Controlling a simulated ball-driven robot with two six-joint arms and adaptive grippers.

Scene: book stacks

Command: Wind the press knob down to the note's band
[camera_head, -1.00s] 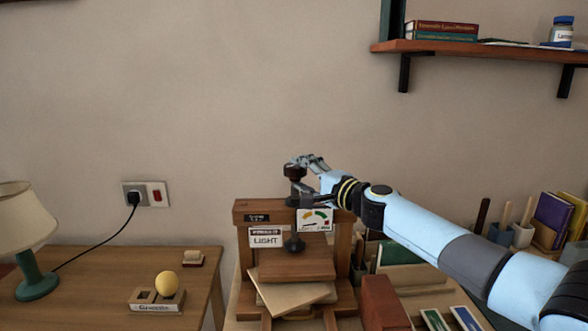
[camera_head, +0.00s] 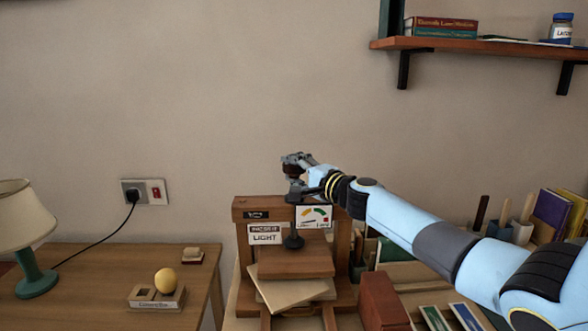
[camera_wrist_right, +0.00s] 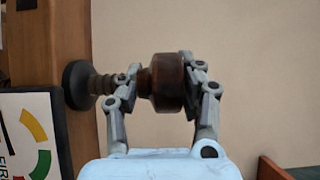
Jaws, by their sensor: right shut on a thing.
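The wooden book press (camera_head: 341,245) stands on the right-hand table. Its dark reddish-brown knob (camera_head: 291,169) sits at the top of the screw. My right gripper (camera_head: 294,160) is shut on the knob, with a finger on each side of it; the wrist view shows the knob (camera_wrist_right: 168,82) between the fingers. The note reading LIGHT (camera_head: 265,236) is on the left of the press front. The gauge (camera_head: 313,217) with coloured bands is right of it; its needle is too small to read. The screw's dark foot (camera_head: 293,241) is over the stacked boards (camera_head: 295,262); contact is unclear. My left gripper is out of view.
A red-brown block (camera_head: 384,302) stands right of the press. Books (camera_head: 553,215) and holders are farther right. A lamp (camera_head: 30,235) and a holder with a yellow ball (camera_head: 166,281) are on the left table. A wall shelf (camera_head: 480,49) is above right.

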